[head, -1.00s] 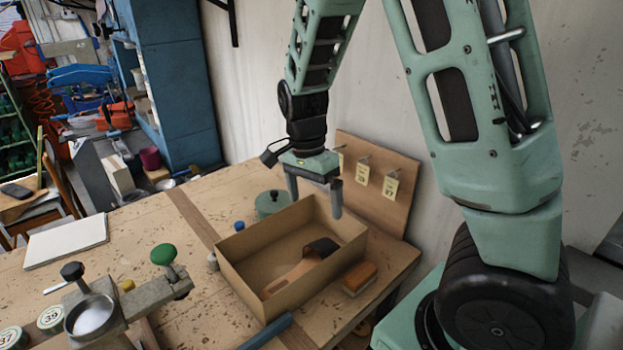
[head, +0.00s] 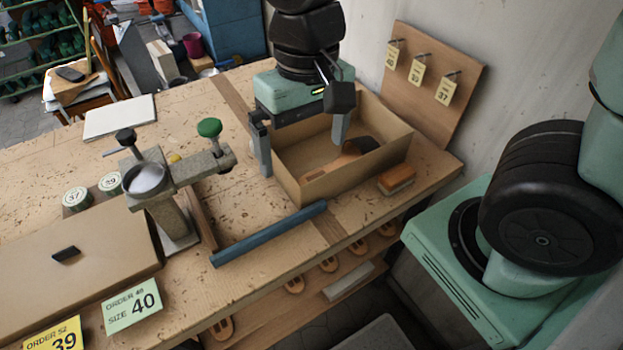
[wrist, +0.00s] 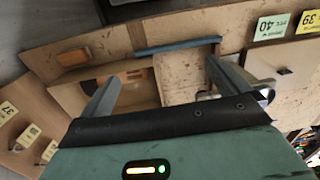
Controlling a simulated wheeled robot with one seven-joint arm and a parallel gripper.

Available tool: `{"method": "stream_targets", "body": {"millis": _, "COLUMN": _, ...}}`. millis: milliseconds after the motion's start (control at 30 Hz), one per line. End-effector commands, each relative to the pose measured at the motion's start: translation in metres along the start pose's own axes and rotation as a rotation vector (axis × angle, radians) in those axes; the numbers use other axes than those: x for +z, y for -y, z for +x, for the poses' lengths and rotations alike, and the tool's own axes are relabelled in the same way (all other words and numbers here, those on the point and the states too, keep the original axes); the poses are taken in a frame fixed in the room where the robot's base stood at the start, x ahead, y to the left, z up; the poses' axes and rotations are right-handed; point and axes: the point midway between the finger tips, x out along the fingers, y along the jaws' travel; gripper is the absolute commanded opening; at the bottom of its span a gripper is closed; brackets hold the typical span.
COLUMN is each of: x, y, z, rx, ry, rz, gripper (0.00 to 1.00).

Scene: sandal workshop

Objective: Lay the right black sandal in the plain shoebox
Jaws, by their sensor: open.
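The plain shoebox (head: 393,153) is an open tan cardboard box at the right end of the bench. A sandal with a tan sole and black strap (head: 362,145) lies inside it, partly hidden by my gripper in the head view; I cannot tell whether it is a left or right one. My gripper (head: 302,140) is open and empty above the box, one finger near the box's left wall and the other in front of its inside. The box also shows in the wrist view (wrist: 72,98), beside the left finger of my gripper (wrist: 168,88).
A brown brush (head: 397,179) lies right of the box. A blue bar (head: 268,235) lies in front. A metal stand with a green knob (head: 209,127) stands left. A flat tan box or lid (head: 85,275) and size cards (head: 132,305) are at lower left. A tag board (head: 425,80) leans behind.

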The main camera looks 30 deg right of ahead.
Motion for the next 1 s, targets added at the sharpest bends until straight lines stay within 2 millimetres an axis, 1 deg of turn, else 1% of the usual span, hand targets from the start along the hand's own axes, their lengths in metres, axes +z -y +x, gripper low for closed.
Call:
{"method": "stream_targets", "body": {"millis": 33, "x": 0.019, "y": 0.013, "z": 0.003, "rx": 0.004, "ry": -0.011, "rz": -0.159, "gripper": 1.00}}
{"method": "stream_targets", "body": {"millis": 100, "x": 0.040, "y": 0.024, "z": 0.007, "rx": 0.011, "ry": -0.024, "rz": -0.348, "gripper": 1.00}}
{"method": "stream_targets", "body": {"millis": 200, "x": 0.058, "y": 0.032, "z": 0.012, "rx": 0.022, "ry": -0.036, "rz": -0.522, "gripper": 1.00}}
{"method": "stream_targets", "body": {"millis": 267, "x": 0.063, "y": 0.035, "z": 0.013, "rx": 0.025, "ry": -0.041, "rz": -0.573, "gripper": 1.00}}
{"method": "stream_targets", "body": {"millis": 333, "x": 0.066, "y": 0.035, "z": 0.014, "rx": 0.027, "ry": -0.042, "rz": -0.599, "gripper": 1.00}}
{"method": "stream_targets", "body": {"millis": 567, "x": 0.065, "y": 0.035, "z": 0.014, "rx": 0.026, "ry": -0.041, "rz": -0.597, "gripper": 1.00}}
{"method": "stream_targets", "body": {"millis": 633, "x": 0.065, "y": 0.035, "z": 0.018, "rx": 0.026, "ry": -0.041, "rz": -0.596, "gripper": 1.00}}
{"method": "stream_targets", "body": {"millis": 767, "x": 0.064, "y": 0.034, "z": 0.038, "rx": 0.027, "ry": -0.040, "rz": -0.595, "gripper": 1.00}}
{"method": "stream_targets", "body": {"millis": 900, "x": 0.062, "y": 0.031, "z": 0.069, "rx": 0.027, "ry": -0.040, "rz": -0.594, "gripper": 1.00}}
{"method": "stream_targets", "body": {"millis": 1000, "x": 0.062, "y": 0.030, "z": 0.083, "rx": 0.028, "ry": -0.040, "rz": -0.593, "gripper": 1.00}}
